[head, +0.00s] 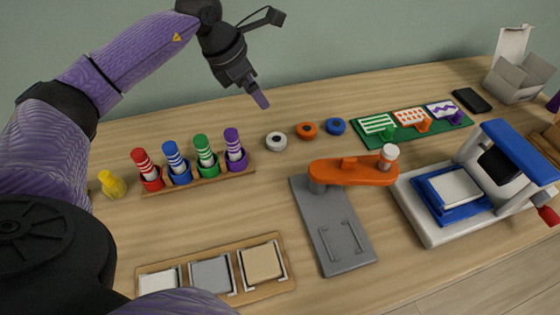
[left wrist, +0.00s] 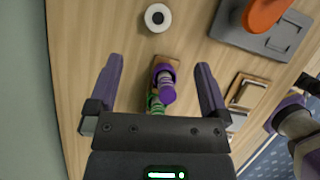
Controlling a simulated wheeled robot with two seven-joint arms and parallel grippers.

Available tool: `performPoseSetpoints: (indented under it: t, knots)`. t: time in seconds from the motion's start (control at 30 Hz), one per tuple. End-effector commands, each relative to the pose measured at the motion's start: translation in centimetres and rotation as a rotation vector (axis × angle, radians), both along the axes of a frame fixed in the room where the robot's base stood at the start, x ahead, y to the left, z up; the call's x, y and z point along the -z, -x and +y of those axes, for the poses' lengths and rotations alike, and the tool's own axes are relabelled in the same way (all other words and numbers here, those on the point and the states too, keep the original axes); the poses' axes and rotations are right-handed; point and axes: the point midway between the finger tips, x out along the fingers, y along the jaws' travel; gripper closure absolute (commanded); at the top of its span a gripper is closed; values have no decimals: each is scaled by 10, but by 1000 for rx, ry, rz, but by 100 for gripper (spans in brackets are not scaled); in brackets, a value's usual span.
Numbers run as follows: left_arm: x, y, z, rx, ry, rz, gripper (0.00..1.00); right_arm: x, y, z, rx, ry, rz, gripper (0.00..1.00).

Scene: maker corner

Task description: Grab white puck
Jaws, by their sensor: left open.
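The white puck (head: 276,141) lies flat on the wooden table, left of an orange puck (head: 307,130) and a blue puck (head: 336,126). It has a dark round centre. It also shows in the left wrist view (left wrist: 157,17), at the top, beyond the fingertips. My left gripper (head: 261,100) is above the table, up and slightly left of the white puck in the head view. In the left wrist view its two fingers (left wrist: 159,75) are spread wide with nothing held between them.
A rack (head: 200,178) of red, blue, green and purple striped markers stands left of the pucks. A grey plate (head: 334,225) with an orange arm (head: 345,172) is in front. A green board (head: 416,132) lies right. Table around the white puck is clear.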

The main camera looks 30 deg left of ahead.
Motion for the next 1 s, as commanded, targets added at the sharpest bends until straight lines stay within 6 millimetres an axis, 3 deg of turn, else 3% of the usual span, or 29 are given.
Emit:
performPoseSetpoints:
  t: [0.03, 0.1, 0.33, 0.77, 1.0]
  knots:
    - [50, -2, 0, 0, 0, 24, 0, 39, 10, -3, 0, 4, 29, 41]
    - [69, -3, 0, 0, 0, 33, 0, 53, 16, -5, -1, 9, 43, 41]
    - [87, -7, -3, 1, 2, 37, 0, 61, 22, -10, -2, 18, 62, 41]
    - [161, -38, -20, 1, 2, 38, 0, 102, 36, -11, -3, 21, 96, 41]
    - [160, -40, -21, 0, 0, 33, 2, 101, 33, -6, 0, 11, 90, 41]
